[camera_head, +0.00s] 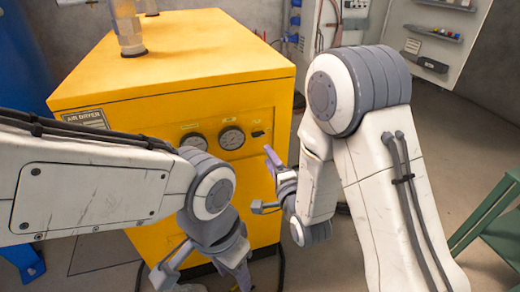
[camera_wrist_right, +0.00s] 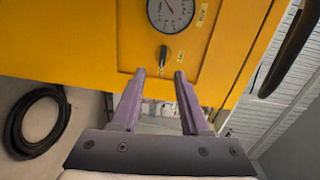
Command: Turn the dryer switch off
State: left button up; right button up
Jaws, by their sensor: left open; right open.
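The dryer is a yellow box (camera_head: 170,85) with an "AIR DRYER" label. The dryer switch (camera_head: 258,133) is a small black knob on its front panel, right of two round gauges. In the right wrist view the switch (camera_wrist_right: 164,54) appears just beyond and between my fingertips, apart from them. My right gripper (camera_head: 264,180) is open and empty in front of the panel, below and right of the switch; it also shows in the wrist view (camera_wrist_right: 159,74). My left gripper (camera_head: 204,277) is open and empty, low in front of the dryer.
The gauges (camera_head: 231,138) sit beside the switch. A clear fitting (camera_head: 128,30) stands on the dryer's top. A grey electrical cabinet (camera_head: 430,40) is behind at right, and a green frame (camera_head: 490,225) stands at the right edge. A black hose coil (camera_wrist_right: 38,122) lies on the floor.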

aim_at(259, 136)
jog(key=shift+m+t, duration=0.3)
jog(key=x, duration=1)
jog(key=shift+w+d, duration=0.1)
jog(key=shift+w, duration=0.15)
jog(key=shift+c, duration=0.3)
grip_shut()
